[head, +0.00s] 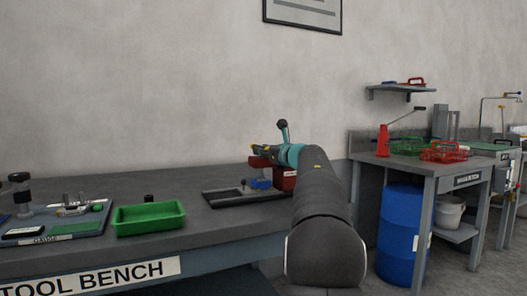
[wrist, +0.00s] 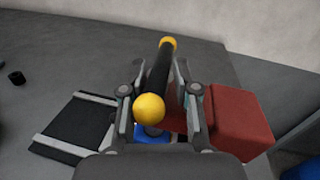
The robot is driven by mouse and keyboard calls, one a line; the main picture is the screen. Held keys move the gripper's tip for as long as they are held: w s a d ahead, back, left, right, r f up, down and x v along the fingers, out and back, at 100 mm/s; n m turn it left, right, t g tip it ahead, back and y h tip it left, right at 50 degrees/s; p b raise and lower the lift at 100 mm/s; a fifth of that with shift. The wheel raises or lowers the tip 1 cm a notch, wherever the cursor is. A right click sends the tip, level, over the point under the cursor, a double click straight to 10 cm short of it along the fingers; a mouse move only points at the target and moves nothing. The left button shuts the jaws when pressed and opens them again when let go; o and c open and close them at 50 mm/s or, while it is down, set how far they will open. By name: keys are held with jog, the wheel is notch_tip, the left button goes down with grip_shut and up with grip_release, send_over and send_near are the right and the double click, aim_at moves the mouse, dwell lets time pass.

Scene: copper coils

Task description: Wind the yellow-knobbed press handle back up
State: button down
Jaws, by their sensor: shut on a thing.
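The press handle is a black bar (wrist: 160,70) with a near yellow knob (wrist: 149,108) and a far yellow knob (wrist: 168,42). It runs lengthwise between the fingers of my gripper (wrist: 160,80), which is shut on it. The red press body (wrist: 238,122) sits just right of the gripper in the wrist view, and a blue part (wrist: 152,134) shows below the handle. In the head view the red body (head: 285,179) and blue part (head: 261,184) stand at the bench's right end. My arm hides much of the press there.
A dark tray-like plate (wrist: 75,130) lies left of the press. The tool bench (head: 90,191) carries a green tray (head: 148,219) and a gauge board (head: 60,225) farther left. A blue barrel (head: 400,235) stands under the second bench at right. The bench behind the green tray is mostly clear.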

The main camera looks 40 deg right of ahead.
jog(key=shift+d+f, duration=0.1)
jog(key=shift+f, duration=0.25)
jog(key=c, duration=1.1)
grip_release()
jog(key=shift+w, duration=0.15)
jog(key=shift+s+r, duration=0.2)
jog(key=s, duration=1.1)
jog(key=shift+s+a, duration=0.25)
jog(key=shift+s, duration=0.15)
